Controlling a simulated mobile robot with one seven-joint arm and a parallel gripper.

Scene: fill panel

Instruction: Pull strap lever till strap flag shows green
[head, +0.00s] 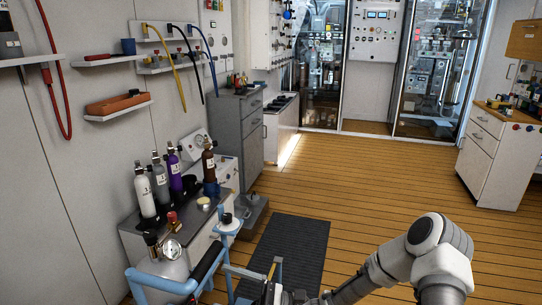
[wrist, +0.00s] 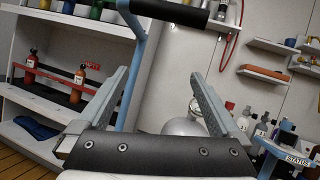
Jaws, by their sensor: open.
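My gripper (wrist: 162,88) is open and empty in the wrist view, its two grey fingers spread apart. Between and beyond the fingers are a blue frame post, a black grip bar (wrist: 170,12) across the top, and a rounded pale cylinder (wrist: 186,128) with a gauge. In the head view the blue frame (head: 158,284) with a silver cylinder (head: 162,268) is at the lower left, and my arm comes in from the lower right. A small yellow piece (head: 271,271) shows near the bottom edge. I cannot make out the strap lever or strap flag with certainty.
Several gas bottles (head: 161,180) stand on a low grey cabinet against the left wall. A dark mat (head: 285,250) lies on the open wooden floor.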

